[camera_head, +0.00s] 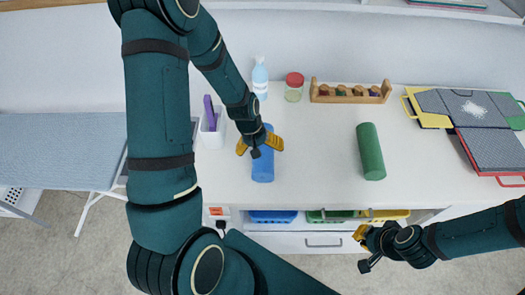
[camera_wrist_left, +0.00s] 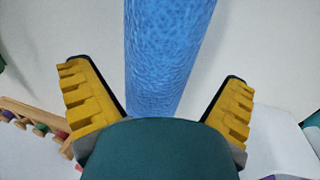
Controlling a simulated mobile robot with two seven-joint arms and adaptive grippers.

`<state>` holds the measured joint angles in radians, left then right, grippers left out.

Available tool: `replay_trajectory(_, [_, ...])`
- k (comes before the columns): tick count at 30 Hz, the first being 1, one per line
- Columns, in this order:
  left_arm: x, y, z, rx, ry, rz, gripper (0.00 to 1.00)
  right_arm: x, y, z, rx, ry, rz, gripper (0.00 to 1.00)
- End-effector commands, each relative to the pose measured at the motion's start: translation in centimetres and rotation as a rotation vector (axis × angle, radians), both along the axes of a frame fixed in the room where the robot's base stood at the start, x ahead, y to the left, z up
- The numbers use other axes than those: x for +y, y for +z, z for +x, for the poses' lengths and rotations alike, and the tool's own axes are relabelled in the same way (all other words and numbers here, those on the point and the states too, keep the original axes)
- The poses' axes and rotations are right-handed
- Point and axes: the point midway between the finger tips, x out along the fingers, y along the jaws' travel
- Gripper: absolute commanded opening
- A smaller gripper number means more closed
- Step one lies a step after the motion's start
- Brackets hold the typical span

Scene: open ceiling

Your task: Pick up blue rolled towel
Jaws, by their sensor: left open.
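The blue rolled towel (camera_head: 263,168) lies on the white table in the head view, its long side running front to back. My left gripper (camera_head: 260,144) is over the towel from above, with one yellow finger on each side of it. In the left wrist view the towel (camera_wrist_left: 165,60) runs between the two open fingers (camera_wrist_left: 160,95), with a gap on both sides; its lower end is hidden behind the gripper's body. My right gripper (camera_head: 362,250) is off the table's front edge at the lower right, away from the towel; its finger opening is not clear.
A green rolled towel (camera_head: 370,152) lies to the right. A white holder (camera_head: 212,136) with purple items stands close left of my left gripper. Behind are a bottle (camera_head: 260,78), a red-lidded jar (camera_head: 294,88) and a wooden rack (camera_head: 350,98). Boards (camera_head: 490,150) lie at far right.

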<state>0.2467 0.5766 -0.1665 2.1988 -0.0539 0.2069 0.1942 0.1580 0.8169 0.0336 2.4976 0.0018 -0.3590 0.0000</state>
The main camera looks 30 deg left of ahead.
Motion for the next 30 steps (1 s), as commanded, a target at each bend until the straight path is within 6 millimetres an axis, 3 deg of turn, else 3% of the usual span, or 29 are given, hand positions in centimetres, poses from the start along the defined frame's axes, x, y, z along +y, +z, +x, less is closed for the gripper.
replay_trajectory(6, [-0.5, -2.7, 0.3, 0.001, 0.0, -0.001, 1.0, 0.0, 0.1, 0.0, 0.0, 0.0, 0.0, 0.0])
replay_trajectory(15, [-0.6, -3.2, 0.4, 0.0, 0.0, 0.0, 1.0, 0.0, 0.1, 0.0, 0.0, 0.0, 0.0, 0.0])
replay_trajectory(16, [-0.6, -3.2, 0.4, 0.0, 0.0, 0.0, 0.96, 0.0, 0.1, 0.0, 0.0, 0.0, 0.0, 0.0])
replay_trajectory(21, [-0.6, -3.2, 0.3, 0.0, 0.0, 0.0, 0.37, 0.0, 0.1, 0.0, 0.0, 0.0, 0.0, 0.0])
replay_trajectory(22, [-0.6, -3.2, 0.3, 0.0, 0.0, 0.0, 0.32, 0.0, 0.1, 0.0, 0.0, 0.0, 0.0, 0.0])
replay_trajectory(30, [-0.6, -3.1, 0.4, -0.001, 0.0, 0.001, 0.3, 0.0, 0.1, 0.0, 0.0, 0.0, 0.0, 0.0])
